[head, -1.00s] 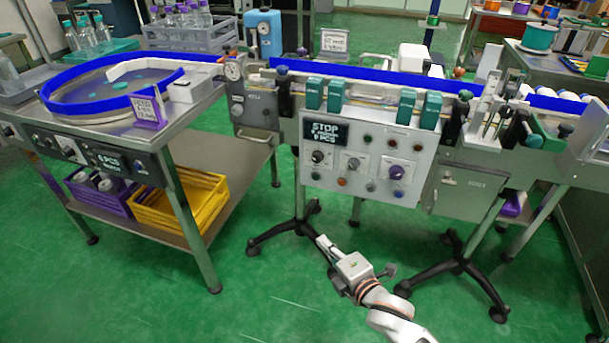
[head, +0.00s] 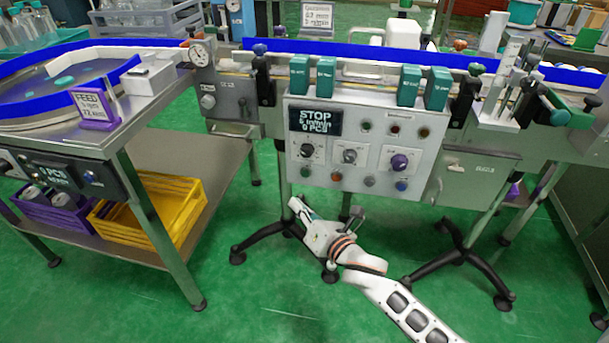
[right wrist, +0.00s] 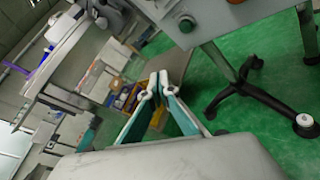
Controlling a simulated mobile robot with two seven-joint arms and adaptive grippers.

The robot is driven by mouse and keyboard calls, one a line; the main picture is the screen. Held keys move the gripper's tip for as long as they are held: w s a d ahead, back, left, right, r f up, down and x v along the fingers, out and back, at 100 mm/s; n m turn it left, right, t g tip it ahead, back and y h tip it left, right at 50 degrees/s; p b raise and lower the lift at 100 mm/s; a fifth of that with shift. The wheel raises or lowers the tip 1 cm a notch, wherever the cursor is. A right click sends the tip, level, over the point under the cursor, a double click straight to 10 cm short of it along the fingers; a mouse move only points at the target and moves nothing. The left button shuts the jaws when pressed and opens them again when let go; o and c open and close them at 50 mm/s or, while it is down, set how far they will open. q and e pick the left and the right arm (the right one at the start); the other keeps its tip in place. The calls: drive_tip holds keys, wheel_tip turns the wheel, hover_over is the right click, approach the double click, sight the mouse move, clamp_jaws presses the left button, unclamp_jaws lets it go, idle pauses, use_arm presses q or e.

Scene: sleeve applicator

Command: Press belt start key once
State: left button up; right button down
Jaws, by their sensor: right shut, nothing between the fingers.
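The grey control panel (head: 350,160) faces me in the head view, with a dark display (head: 316,121) reading STOP. Its bottom row holds a green button (head: 306,172), a red one (head: 335,177), a grey one (head: 369,181) and a blue one (head: 401,186). Key labels are too small to read. My right gripper (head: 295,204) is shut and empty, below the panel's lower left corner and apart from it. In the right wrist view its fingertips (right wrist: 158,78) meet, and the green button (right wrist: 187,24) shows above right of them. My left gripper is out of view.
Rotary knobs (head: 349,154) stick out above the buttons. Black stand feet (head: 462,265) spread below the machine. A steel table (head: 75,140) stands left, with a yellow crate (head: 150,212) on its lower shelf. Green floor is open in front.

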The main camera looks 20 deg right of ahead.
sight(305, 174)
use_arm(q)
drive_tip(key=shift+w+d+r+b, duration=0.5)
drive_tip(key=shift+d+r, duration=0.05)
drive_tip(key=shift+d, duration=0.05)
use_arm(e)
drive_tip(key=w+d, duration=0.4)
drive_tip(key=w, duration=0.2)
drive_tip(key=shift+w+d, duration=0.3)
drive_tip(key=shift+w, duration=0.05)
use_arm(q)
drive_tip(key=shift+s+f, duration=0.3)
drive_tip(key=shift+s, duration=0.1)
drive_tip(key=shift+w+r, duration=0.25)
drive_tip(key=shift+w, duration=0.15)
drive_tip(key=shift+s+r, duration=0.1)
use_arm(e)
drive_tip(key=shift+w+d, duration=0.25)
drive_tip(key=shift+w, duration=0.15)
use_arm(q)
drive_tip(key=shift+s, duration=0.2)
